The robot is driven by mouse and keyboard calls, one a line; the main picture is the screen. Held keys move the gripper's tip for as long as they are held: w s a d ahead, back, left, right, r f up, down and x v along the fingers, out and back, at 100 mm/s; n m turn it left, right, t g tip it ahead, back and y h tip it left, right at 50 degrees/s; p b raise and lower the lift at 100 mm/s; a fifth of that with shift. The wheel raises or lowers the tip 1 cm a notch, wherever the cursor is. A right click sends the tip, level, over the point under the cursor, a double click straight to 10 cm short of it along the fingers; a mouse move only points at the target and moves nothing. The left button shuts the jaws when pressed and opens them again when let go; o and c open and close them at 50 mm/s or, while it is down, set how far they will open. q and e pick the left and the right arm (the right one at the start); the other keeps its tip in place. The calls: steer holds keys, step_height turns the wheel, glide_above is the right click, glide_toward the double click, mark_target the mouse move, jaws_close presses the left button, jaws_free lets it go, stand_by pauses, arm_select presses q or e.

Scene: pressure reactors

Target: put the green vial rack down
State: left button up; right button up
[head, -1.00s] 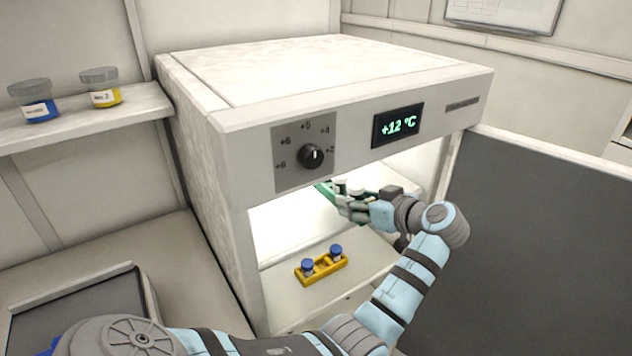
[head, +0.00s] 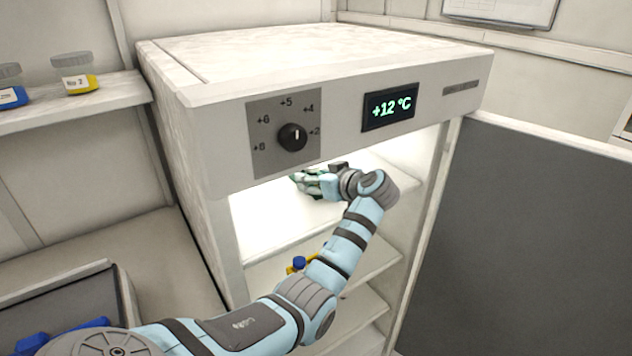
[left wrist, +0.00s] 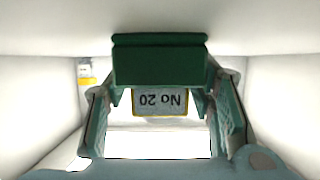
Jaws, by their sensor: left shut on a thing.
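My left gripper (head: 308,183) is inside the lit fridge, above its upper shelf (head: 268,228). It is shut on the green vial rack, which is mostly hidden by the fingers in the head view. In the left wrist view the green rack (left wrist: 160,62) sits between the two fingers (left wrist: 165,110). A label reading "No 20", upside down, shows just below the rack's green body. I cannot tell whether the rack touches the shelf. My right gripper is not in view.
A yellow rack with a blue-capped vial (head: 299,263) stands on a lower shelf, partly hidden by my arm. The fridge door (head: 540,230) is open at the right. Two jars (head: 75,75) stand on a wall shelf at left. The fridge's side walls and ceiling enclose the gripper.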

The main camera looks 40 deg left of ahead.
arm_select(q)
steer(key=o, duration=1.2)
steer(key=shift+o, duration=0.2)
steer(key=shift+r, duration=0.1)
steer(key=v, duration=1.2)
